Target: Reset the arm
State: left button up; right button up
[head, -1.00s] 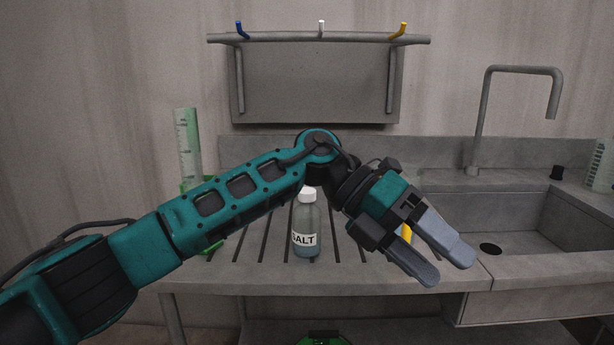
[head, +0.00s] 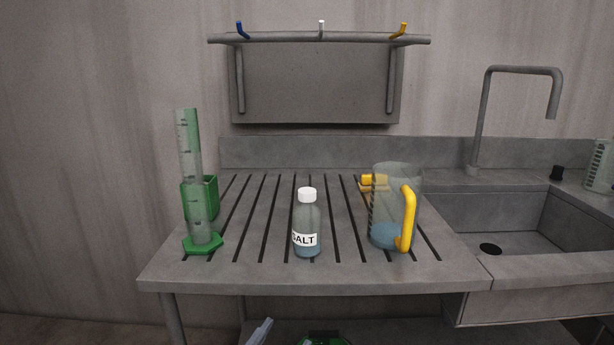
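The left arm no longer crosses the drainboard. A grey fingertip (head: 259,332), apparently of my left gripper, shows at the bottom edge, left of centre and in front of the counter. The rest of that gripper is out of frame, so its opening cannot be seen. My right gripper is not in view. On the slatted drainboard (head: 345,277) stand a salt bottle (head: 307,225) with a white cap, a clear jug (head: 388,215) with a yellow handle and blue liquid at its base, and a clear cylinder (head: 190,150) with a green foot. All three are upright.
A green container (head: 208,192) stands behind the cylinder, and a yellow item (head: 372,181) lies behind the jug. The sink (head: 495,225) and tap (head: 480,120) are at right. A shelf (head: 320,38) with three coloured hooks hangs above. Space above the drainboard is clear.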

pick_arm(q)
jog(key=s+a+f+n+g+y, duration=0.55)
jog(key=s+a+f, duration=0.55)
jog(key=s+f, duration=0.35)
jog(key=shift+g+y, duration=0.45)
jog(key=r+p, duration=0.1)
jog(key=p, duration=0.2)
jog(key=a+r+p, duration=0.1)
jog(key=r+p, duration=0.1)
jog(key=p, duration=0.2)
jog(key=s+a+r+p, duration=0.1)
jog(key=r+p, duration=0.1)
jog(key=p, duration=0.1)
jog(key=shift+a+r, duration=0.15)
jog(key=shift+a, duration=0.1)
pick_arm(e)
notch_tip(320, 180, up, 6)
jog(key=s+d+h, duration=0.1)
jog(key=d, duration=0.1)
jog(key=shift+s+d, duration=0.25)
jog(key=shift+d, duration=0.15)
